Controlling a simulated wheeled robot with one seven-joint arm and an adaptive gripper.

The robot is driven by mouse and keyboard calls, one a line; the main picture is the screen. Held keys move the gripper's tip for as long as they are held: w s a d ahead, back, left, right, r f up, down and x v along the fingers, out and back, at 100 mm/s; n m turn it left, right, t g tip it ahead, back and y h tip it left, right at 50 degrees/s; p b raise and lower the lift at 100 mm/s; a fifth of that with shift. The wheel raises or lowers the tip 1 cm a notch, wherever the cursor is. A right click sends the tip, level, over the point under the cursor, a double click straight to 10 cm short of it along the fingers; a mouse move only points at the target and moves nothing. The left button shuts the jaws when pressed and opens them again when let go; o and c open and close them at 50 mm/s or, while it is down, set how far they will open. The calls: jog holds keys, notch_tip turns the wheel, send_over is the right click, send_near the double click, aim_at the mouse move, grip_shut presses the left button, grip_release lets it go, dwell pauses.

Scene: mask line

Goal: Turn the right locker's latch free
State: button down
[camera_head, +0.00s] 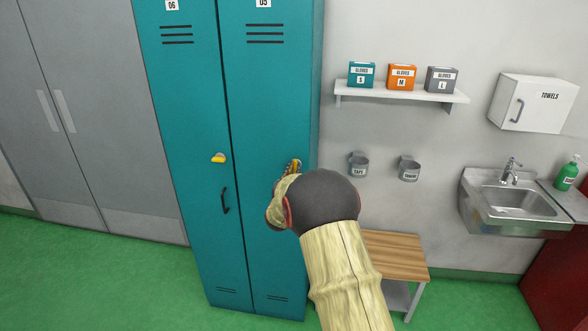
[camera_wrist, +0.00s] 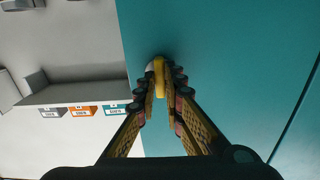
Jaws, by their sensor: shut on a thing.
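The right locker (camera_head: 262,105), marked 05, is a tall teal door beside locker 06; it fills the right of the wrist view (camera_wrist: 235,60). Its yellow latch (camera_wrist: 158,72) shows between my fingertips in the wrist view, close to the teal door. My gripper (camera_head: 293,166) is at the right part of this door, shut on the latch. The gripper also shows in the wrist view (camera_wrist: 160,92), one finger on each side of the latch. In the head view my wrist and fingers hide most of the latch, so its exact angle cannot be told.
The left locker (camera_head: 185,100) has its own yellow latch (camera_head: 218,158) and a black handle (camera_head: 225,200). To the right are a glove shelf (camera_head: 400,92), two wall cups (camera_head: 359,165), a wooden bench (camera_head: 398,250) and a sink (camera_head: 508,195). Green floor lies in front.

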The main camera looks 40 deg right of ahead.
jog(key=shift+f+n, duration=0.1)
jog(key=shift+n, duration=0.2)
jog(key=c, duration=2)
grip_release()
jog(key=shift+o, duration=0.5)
jog(key=v, duration=1.2)
